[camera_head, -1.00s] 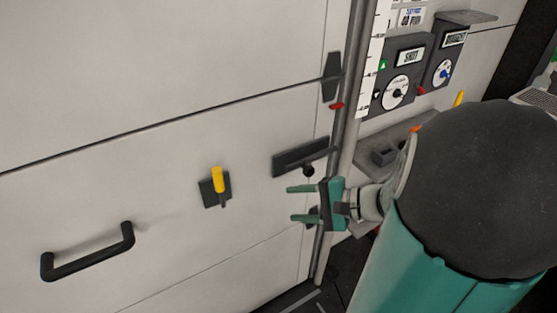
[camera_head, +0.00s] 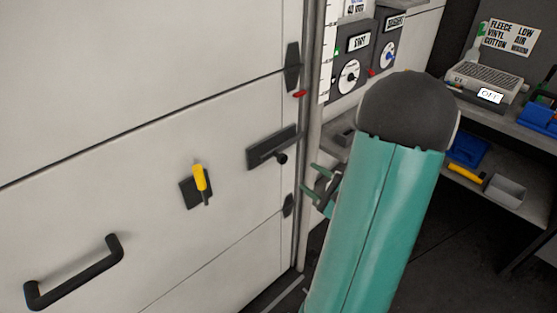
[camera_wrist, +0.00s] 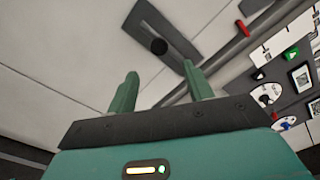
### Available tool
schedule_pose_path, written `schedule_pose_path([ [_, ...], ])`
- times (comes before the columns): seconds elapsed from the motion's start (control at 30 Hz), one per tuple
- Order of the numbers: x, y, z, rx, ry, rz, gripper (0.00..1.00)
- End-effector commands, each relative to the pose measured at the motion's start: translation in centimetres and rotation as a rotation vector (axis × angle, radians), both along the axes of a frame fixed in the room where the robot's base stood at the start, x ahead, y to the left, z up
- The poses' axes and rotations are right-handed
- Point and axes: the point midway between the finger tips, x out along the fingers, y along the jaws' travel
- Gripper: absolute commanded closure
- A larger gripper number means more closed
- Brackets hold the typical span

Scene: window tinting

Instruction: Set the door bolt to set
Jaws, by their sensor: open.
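The door bolt looks to be the dark slanted plate (camera_head: 262,150) with a round black knob (camera_head: 281,158), near the right edge of the white door. In the wrist view the plate (camera_wrist: 178,28) and its knob (camera_wrist: 158,46) lie beyond my fingertips, with the knob between the two fingers in the picture. My gripper (camera_head: 309,180), with green fingers, is open and empty, a little right of and below the knob in the head view. My arm hides part of it there. In the wrist view my gripper (camera_wrist: 160,75) shows both fingers apart, touching nothing.
A yellow-handled lever (camera_head: 200,178) on a dark plate and a black pull handle (camera_head: 75,275) are on the door. Dark hinge-like pieces (camera_head: 292,67) and a vertical pole (camera_head: 308,120) line its edge. Dial boxes (camera_head: 350,72) and a shelf (camera_head: 510,200) stand right.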

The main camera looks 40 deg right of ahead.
Motion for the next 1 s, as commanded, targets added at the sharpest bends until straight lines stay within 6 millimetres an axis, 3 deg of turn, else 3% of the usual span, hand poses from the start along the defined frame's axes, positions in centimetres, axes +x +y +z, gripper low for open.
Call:
schedule_pose_path([
  [0.4, 8.4, 0.5, 0.0, 0.001, -0.001, 0.009, 0.49],
  [0.6, 11.3, 0.7, 0.0, 0.001, 0.001, 0.009, 0.49],
  [1.0, 12.3, 0.8, 0.0, 0.001, 0.000, 0.006, 0.49],
])
